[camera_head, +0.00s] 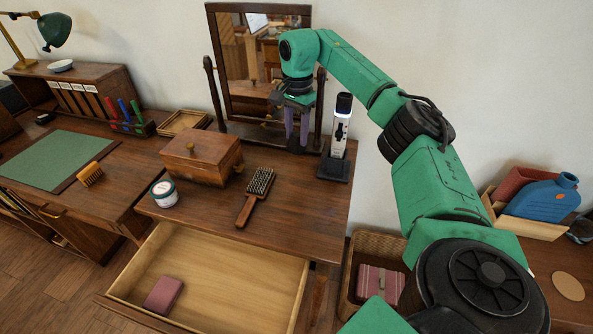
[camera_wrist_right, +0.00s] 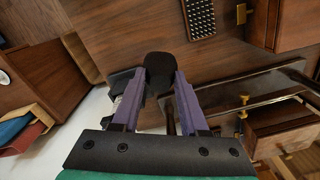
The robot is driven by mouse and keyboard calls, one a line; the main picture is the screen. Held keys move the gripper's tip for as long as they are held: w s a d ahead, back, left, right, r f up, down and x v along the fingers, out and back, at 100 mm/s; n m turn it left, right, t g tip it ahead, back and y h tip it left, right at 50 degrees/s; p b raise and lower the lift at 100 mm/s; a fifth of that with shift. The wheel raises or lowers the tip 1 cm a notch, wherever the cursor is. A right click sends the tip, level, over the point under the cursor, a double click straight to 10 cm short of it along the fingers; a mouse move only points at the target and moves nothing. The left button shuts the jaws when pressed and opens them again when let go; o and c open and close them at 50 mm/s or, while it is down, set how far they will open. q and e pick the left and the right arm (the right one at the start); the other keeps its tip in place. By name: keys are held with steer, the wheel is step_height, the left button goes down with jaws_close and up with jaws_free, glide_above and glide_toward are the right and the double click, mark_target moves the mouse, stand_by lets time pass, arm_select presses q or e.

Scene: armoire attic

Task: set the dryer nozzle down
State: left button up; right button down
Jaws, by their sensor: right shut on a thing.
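My right gripper (camera_head: 297,136) points down over the back of the dressing table (camera_head: 300,205), in front of the mirror. Its purple fingers are shut on the dryer nozzle (camera_wrist_right: 160,66), a small black piece that shows between the fingertips in the wrist view. In the head view the nozzle (camera_head: 295,147) is a small dark shape at the fingertips, partly hidden. I cannot tell whether it touches the tabletop. My left gripper is not in view.
A white device on a black stand (camera_head: 334,165) stands just right of the gripper. The mirror (camera_head: 258,60) is behind. A hairbrush (camera_head: 257,190), a wooden box (camera_head: 202,158) and a jar (camera_head: 164,193) occupy the tabletop. The drawer (camera_head: 215,285) below is open. The tabletop's front right is clear.

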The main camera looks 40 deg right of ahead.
step_height(320, 180, down, 13)
steer(key=shift+r, duration=0.2)
steer(key=shift+c, duration=2.1)
jaws_free()
steer(key=shift+f, duration=0.1)
steer(key=shift+r, duration=0.25)
step_height(320, 180, up, 12)
steer(key=shift+s+f, duration=0.1)
